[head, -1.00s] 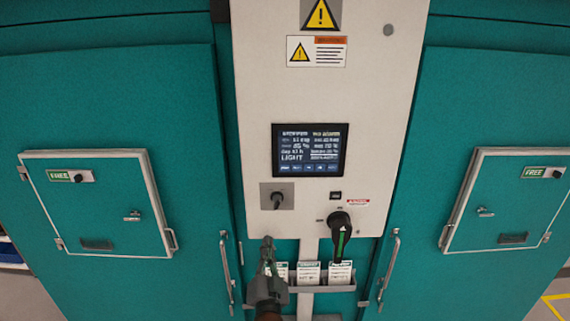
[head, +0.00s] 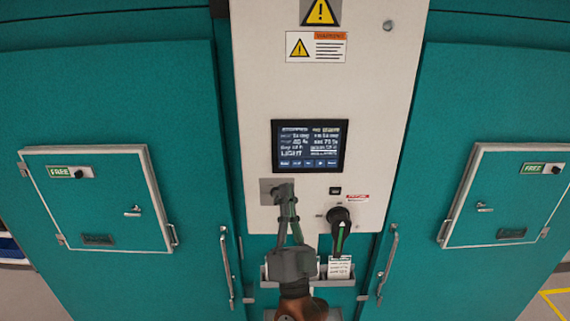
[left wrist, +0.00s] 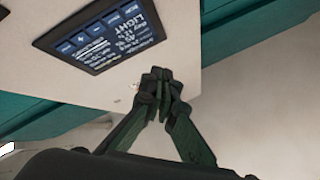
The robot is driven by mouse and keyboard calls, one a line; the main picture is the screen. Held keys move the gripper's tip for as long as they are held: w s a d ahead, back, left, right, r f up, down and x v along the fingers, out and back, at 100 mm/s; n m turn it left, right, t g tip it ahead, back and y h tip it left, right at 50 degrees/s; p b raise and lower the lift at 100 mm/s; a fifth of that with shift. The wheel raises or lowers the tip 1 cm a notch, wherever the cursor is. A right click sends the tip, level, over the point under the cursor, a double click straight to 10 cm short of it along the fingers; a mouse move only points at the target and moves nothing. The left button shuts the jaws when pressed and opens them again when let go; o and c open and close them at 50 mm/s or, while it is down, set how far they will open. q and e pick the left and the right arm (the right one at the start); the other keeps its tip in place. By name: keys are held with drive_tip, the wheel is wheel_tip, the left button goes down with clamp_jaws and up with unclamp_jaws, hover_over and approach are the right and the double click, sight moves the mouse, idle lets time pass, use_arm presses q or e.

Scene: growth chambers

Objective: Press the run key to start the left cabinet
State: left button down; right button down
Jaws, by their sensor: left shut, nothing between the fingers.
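The control screen (head: 309,146) is lit on the pale central panel (head: 330,100), with a row of small keys along its bottom edge; their labels are too small to read surely in the head view. The screen also shows tilted in the left wrist view (left wrist: 100,32). My left gripper (head: 284,190) is shut and empty, fingertips up, just below the screen's left part. It covers most of the small grey plate (head: 266,186) with a knob. In the left wrist view my shut fingertips (left wrist: 160,80) are beside the screen, apart from it. The left cabinet's teal door (head: 120,100) is closed. My right gripper is out of view.
A black rotary handle (head: 339,220) sticks out at the panel's lower right, with a small black switch (head: 335,191) above it. A card holder (head: 340,282) is below. Long door handles (head: 227,265) flank the panel.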

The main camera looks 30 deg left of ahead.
sight(285, 163)
use_arm(q)
drive_tip(key=shift+w+a, duration=0.1)
drive_tip(key=shift+w+a+b, duration=0.1)
drive_tip(key=shift+w+a, duration=0.65)
drive_tip(key=shift+w, duration=0.45)
drive_tip(key=shift+w+a+b, duration=0.15)
drive_tip(key=shift+w+a, duration=0.6)
drive_tip(key=shift+w, duration=0.5)
drive_tip(key=shift+w+a+b, duration=0.1)
drive_tip(key=shift+w+a, duration=0.65)
drive_tip(key=shift+w, duration=0.45)
drive_tip(key=shift+w+a+f+b, duration=0.15)
drive_tip(key=shift+w+b, duration=0.15)
drive_tip(key=shift+b, duration=0.15)
drive_tip(key=shift+w, duration=0.1)
